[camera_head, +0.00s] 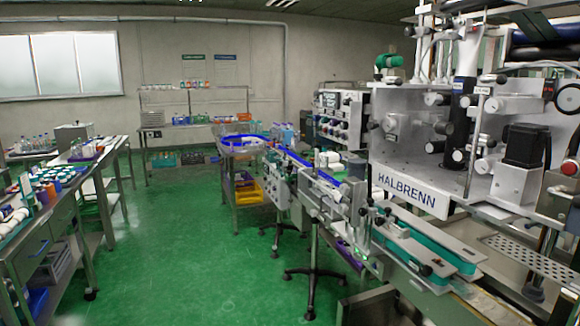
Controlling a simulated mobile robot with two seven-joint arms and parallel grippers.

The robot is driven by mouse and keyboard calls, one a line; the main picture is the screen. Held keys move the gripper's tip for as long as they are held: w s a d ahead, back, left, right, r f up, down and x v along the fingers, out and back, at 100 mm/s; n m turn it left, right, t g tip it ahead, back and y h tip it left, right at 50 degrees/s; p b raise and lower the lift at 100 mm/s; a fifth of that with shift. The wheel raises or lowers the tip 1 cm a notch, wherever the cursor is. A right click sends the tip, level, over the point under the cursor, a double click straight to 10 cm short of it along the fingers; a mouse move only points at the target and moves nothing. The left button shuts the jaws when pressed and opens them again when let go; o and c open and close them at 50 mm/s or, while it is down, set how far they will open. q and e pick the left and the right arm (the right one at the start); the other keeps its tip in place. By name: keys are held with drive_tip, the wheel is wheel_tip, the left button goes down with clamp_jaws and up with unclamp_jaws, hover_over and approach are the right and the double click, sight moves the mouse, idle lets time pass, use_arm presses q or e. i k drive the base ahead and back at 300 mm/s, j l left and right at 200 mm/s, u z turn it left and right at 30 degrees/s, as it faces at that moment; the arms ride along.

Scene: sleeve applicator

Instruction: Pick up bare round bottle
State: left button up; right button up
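I cannot single out one bare round bottle for sure. Several small round bottles and jars (58,178) stand close together on the left workbench (32,238), some with blue lids. White cylindrical items (12,218) lie or stand at that bench's near left edge, too small to tell apart. More white round items (328,160) show near the conveyor (300,163) of the labelling machine. Neither of my grippers can be made out in the head view.
The HALBRENN machine (408,193) and its conveyor fill the right side. A trolley (232,150) with a yellow bin (248,190) stands mid-room. A shelf rack (185,135) is by the back wall. Green floor (180,240) is clear between bench and machine; stand legs (310,272) spread onto it.

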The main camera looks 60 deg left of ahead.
sight(324, 158)
drive_tip(key=u, duration=1.7)
drive_tip(key=i+j+u, duration=0.4)
drive_tip(key=i, duration=0.35)
drive_tip(key=i+u, duration=0.35)
drive_tip(key=i, duration=1.8)
drive_tip(key=i+z, duration=0.2)
drive_tip(key=i, duration=0.2)
drive_tip(key=i+j+z, duration=0.2)
drive_tip(key=i, duration=0.2)
drive_tip(key=i+j+z, duration=0.15)
drive_tip(key=i, duration=0.25)
